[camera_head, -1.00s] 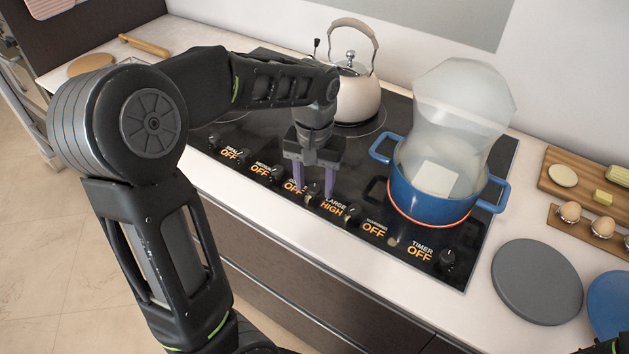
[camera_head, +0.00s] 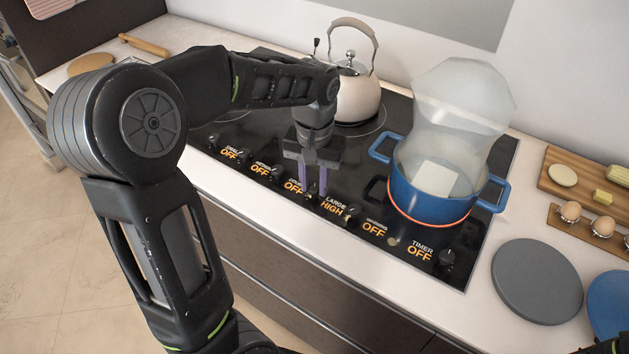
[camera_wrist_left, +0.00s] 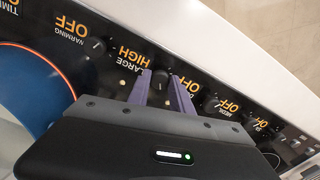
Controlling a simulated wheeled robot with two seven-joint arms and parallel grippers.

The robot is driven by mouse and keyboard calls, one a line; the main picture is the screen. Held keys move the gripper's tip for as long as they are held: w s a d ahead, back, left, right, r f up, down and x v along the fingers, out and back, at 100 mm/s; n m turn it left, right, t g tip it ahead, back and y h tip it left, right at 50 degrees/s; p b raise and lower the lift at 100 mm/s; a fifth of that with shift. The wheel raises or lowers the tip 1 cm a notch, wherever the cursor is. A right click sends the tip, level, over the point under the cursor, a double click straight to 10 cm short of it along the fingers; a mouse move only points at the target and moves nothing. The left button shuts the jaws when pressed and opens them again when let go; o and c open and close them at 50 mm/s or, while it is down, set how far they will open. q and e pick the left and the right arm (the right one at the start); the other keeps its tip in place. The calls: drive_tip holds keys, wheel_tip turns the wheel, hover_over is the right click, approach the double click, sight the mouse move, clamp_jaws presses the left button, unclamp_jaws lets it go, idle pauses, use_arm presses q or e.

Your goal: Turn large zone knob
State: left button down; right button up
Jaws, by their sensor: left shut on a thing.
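The large zone knob (camera_wrist_left: 161,82) is a small dark knob on the cooktop's front row, beside the orange LARGE HIGH label (camera_head: 332,206). My left gripper (camera_head: 312,193) reaches down to it, its two purple fingers on either side. In the left wrist view the fingers (camera_wrist_left: 161,88) are shut on the knob, which shows between their tips.
Neighbouring knobs, such as the warming knob (camera_head: 350,213), sit close on both sides; other zone labels read OFF. A blue pot (camera_head: 425,208) stands on an orange-ringed burner to the right. A cream kettle (camera_head: 358,98) stands behind. A grey disc (camera_head: 537,281) lies on the counter.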

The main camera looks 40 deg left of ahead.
use_arm(q)
drive_tip(key=shift+n, duration=0.6)
drive_tip(key=n, duration=1)
drive_tip(key=shift+n, duration=0.4)
drive_tip(key=n, duration=1.2)
drive_tip(key=c, duration=1.1)
unclamp_jaws()
drive_tip(key=shift+c, duration=0.2)
